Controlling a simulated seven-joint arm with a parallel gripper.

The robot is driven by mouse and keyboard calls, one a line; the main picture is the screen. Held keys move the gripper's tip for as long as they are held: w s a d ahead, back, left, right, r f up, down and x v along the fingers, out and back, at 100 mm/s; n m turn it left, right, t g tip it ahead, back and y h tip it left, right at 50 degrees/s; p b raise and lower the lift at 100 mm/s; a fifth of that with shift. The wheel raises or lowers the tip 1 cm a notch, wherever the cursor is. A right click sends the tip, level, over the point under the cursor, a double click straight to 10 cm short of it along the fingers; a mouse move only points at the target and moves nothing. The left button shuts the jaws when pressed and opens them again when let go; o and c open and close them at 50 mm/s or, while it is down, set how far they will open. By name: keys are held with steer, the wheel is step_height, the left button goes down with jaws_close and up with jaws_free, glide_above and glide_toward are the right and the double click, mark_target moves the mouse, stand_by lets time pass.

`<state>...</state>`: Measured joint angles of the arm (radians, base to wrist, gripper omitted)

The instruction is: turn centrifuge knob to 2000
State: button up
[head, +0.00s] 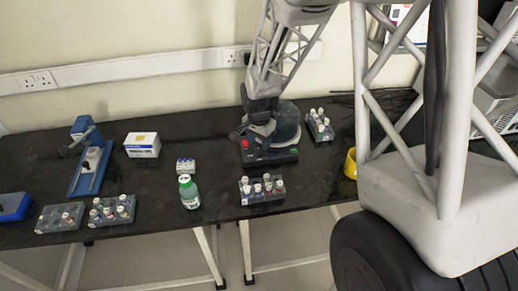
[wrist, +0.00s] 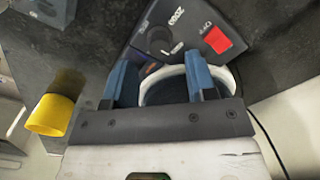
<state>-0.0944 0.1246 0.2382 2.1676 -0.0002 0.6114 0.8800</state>
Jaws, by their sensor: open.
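The centrifuge stands on the black bench in the head view, with a rounded grey body (head: 288,122) and a dark front base (head: 272,158) carrying a red and a green button. In the wrist view its dark panel (wrist: 190,22) shows a "2000" label, a red button (wrist: 217,41) and a dark round knob (wrist: 159,39) with a white mark beside it. The knob's exact setting is unclear. My gripper (wrist: 160,78) is open, its blue fingers apart over the pale ring of the centrifuge, short of the knob in the picture. In the head view my gripper (head: 257,128) hides part of the centrifuge.
A vial rack (head: 262,190) stands in front of the centrifuge and another rack (head: 320,126) to its right. A yellow object (head: 350,163) is at the right and also shows in the wrist view (wrist: 52,114).

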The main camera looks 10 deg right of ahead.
mark_target(259, 150)
steer(key=shift+f, duration=2)
steer(key=shift+c, duration=0.5)
steer(key=c, duration=0.8)
steer(key=shift+c, duration=0.2)
